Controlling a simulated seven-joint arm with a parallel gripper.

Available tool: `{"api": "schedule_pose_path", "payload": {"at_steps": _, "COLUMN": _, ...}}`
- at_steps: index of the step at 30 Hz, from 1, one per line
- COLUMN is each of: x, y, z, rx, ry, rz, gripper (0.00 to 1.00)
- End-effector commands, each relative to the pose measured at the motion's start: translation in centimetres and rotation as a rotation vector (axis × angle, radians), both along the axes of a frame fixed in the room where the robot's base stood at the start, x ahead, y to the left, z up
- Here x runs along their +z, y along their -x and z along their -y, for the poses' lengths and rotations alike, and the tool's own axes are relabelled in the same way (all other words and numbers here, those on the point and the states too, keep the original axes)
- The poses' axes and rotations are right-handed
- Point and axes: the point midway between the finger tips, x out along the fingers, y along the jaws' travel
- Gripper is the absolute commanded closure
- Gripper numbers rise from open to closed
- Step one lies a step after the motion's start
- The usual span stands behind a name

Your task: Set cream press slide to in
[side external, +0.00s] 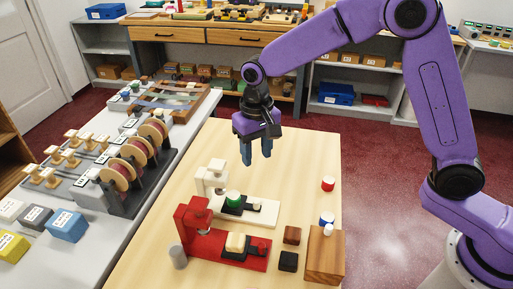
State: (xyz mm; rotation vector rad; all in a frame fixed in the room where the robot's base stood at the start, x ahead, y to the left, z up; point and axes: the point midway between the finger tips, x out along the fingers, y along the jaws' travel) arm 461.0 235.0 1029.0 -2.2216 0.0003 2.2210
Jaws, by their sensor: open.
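The cream press (213,174) stands on the wooden table, with its cream base (268,213) reaching to the right. Its dark slide (230,210) lies on that base and carries a green round piece (233,196). The slide sits to the right of the press head rather than straight under it, and a small pale knob (256,206) is at its right end. My gripper (257,157) is open and empty, pointing down above the table behind and to the right of the cream press. It touches nothing.
A red press (191,217) with a cream block (236,242) on its slide stands just in front. A grey cylinder (178,257), small dark blocks (288,262), a wooden block (325,258) and red (328,184) and blue round pieces (326,218) lie around. The table's far part is clear.

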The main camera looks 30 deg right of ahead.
Motion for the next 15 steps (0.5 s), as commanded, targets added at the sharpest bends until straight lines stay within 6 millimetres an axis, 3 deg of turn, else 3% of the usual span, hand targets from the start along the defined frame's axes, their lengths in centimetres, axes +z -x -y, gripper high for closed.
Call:
{"api": "schedule_pose_path", "payload": {"at_steps": 11, "x": 0.69, "y": 0.00, "z": -0.01, "rx": 0.000, "ry": 0.000, "rz": 0.000, "gripper": 0.54}}
{"api": "schedule_pose_path", "payload": {"at_steps": 15, "x": 0.37, "y": 0.20, "z": 0.25, "rx": -0.042, "ry": -0.016, "rz": -0.012, "gripper": 0.96}}
